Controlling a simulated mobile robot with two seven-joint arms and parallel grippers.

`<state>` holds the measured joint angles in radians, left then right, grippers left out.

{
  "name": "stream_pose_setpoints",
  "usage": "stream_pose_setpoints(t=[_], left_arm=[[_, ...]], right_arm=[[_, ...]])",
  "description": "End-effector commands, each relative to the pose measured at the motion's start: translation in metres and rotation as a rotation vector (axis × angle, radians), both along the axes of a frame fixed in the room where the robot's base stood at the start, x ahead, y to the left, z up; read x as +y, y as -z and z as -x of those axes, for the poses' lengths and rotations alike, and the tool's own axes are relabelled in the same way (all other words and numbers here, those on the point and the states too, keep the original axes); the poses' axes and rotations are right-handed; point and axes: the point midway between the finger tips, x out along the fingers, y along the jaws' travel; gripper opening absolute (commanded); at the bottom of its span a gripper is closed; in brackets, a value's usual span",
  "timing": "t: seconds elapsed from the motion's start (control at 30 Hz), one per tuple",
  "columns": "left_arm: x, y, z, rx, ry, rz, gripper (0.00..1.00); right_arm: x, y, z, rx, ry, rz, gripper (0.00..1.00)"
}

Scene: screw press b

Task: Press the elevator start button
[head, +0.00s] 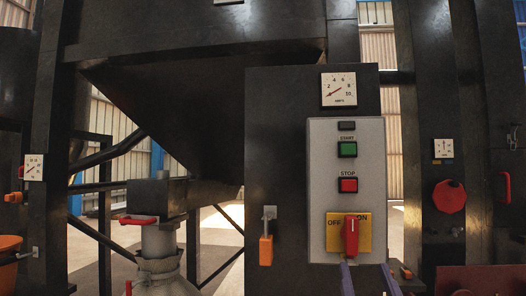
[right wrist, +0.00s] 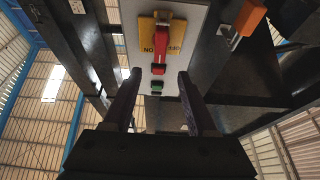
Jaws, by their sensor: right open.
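The green start button (head: 347,149), under a START label, is on the grey control panel (head: 318,200). It also shows in the right wrist view (right wrist: 157,86), where the panel appears upside down. A red stop button (head: 348,185) sits below it. Lower down, a red handle (head: 351,238) stands upright on a yellow OFF/ON plate (head: 334,236). My right gripper (head: 368,272) is at the panel's bottom edge, below the buttons. In the right wrist view its two fingers (right wrist: 159,75) are apart, with nothing between them. My left gripper is out of view.
A gauge (head: 338,90) is above the panel, on a dark cabinet (head: 280,150). A red knob (head: 449,196) is on the dark column at right. The space before the buttons looks clear.

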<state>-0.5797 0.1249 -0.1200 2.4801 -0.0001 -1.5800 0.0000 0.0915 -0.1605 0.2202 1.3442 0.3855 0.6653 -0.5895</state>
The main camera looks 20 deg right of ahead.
Motion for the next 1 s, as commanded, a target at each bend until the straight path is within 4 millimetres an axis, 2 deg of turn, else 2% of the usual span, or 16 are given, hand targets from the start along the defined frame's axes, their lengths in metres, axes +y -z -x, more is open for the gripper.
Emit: stream_pose_setpoints(t=[0.13, 0.63, 1.0], left_arm=[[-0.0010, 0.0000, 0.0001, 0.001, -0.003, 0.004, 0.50], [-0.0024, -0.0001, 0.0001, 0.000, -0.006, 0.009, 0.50], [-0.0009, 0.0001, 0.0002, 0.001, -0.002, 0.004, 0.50]], right_arm=[[0.0000, 0.0000, 0.0000, 0.000, 0.000, 0.000, 0.56], [0.0000, 0.0000, 0.0000, 0.000, 0.000, 0.000, 0.00], [0.0000, 0.0000, 0.0000, 0.000, 0.000, 0.000, 0.00]])
